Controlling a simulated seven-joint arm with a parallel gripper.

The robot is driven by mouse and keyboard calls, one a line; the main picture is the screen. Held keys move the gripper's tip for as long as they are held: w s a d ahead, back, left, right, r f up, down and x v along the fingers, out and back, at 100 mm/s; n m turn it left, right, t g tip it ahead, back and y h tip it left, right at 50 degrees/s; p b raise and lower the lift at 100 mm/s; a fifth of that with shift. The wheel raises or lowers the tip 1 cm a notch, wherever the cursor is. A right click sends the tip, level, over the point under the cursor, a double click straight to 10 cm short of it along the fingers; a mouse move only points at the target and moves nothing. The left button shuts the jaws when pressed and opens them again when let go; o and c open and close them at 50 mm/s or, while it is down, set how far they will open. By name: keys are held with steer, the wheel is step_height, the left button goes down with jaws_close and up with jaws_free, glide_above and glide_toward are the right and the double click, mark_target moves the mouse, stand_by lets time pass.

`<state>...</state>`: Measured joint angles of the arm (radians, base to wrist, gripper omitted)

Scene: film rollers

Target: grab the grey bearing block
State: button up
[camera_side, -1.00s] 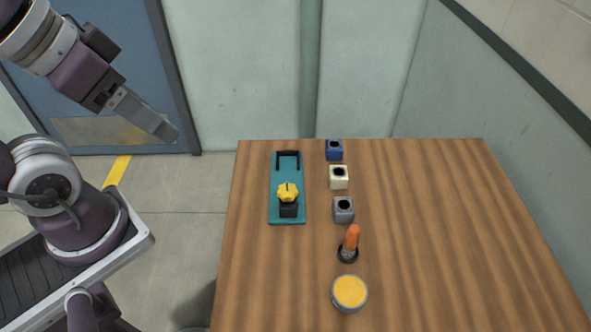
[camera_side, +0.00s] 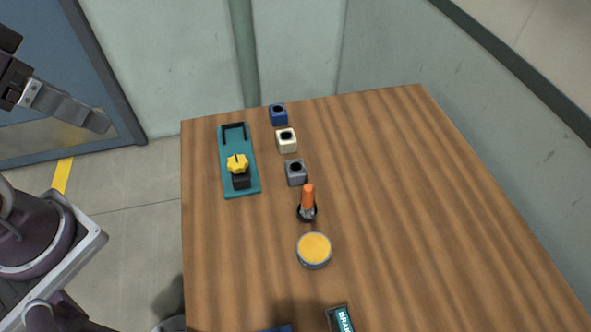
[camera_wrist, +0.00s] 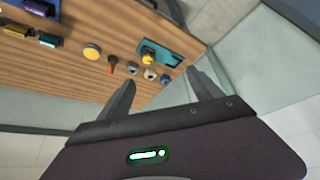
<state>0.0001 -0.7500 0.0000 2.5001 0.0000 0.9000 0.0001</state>
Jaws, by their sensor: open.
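The grey bearing block (camera_side: 296,172) stands on the wooden table, a small cube with a dark round hole on top. It sits between a cream block (camera_side: 287,141) and an orange-handled tool (camera_side: 308,200). In the wrist view the grey block (camera_wrist: 133,68) is small and far off. My gripper (camera_side: 97,120) is raised left of the table, well away from the block. In the wrist view the two fingers of my gripper (camera_wrist: 160,78) are spread, with nothing held between them.
A teal fixture (camera_side: 225,150) with a yellow knob (camera_side: 238,164) stands left of the blocks. A blue block (camera_side: 278,115) is behind. A yellow-topped tin (camera_side: 314,249) and a labelled plate (camera_side: 341,319) are nearer. The table's right side is clear.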

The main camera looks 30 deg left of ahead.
steer(key=w+d+f+n+g+h, duration=0.2)
steer(key=w+d+n+g+h, duration=0.15)
steer(key=w, duration=0.65)
steer(key=w+d+f+n+g+h, duration=0.1)
steer(key=w+d+n+g+h, duration=0.2)
steer(key=w, duration=0.7)
steer(key=w+f+n+g+h, duration=0.35)
steer(key=w+f, duration=0.55)
steer(key=f, duration=0.5)
steer(key=n+h, duration=0.2)
steer(key=n, duration=0.1)
glide_toward(293, 165)
steer(key=shift+s+d+f+g, duration=0.1)
steer(key=shift+s+d+g, duration=0.1)
steer(key=shift+d, duration=0.25)
steer(key=shift+s+d+f+g, duration=0.1)
steer(key=shift+d+g, duration=0.1)
steer(key=shift+d, duration=0.2)
steer(key=shift+n, duration=0.3)
steer(key=x, duration=0.7)
steer(key=shift+w+f, duration=0.15)
steer(key=shift+f, duration=0.3)
steer(key=shift+d, duration=0.2)
steer(key=shift+h, duration=0.3)
jaws_close()
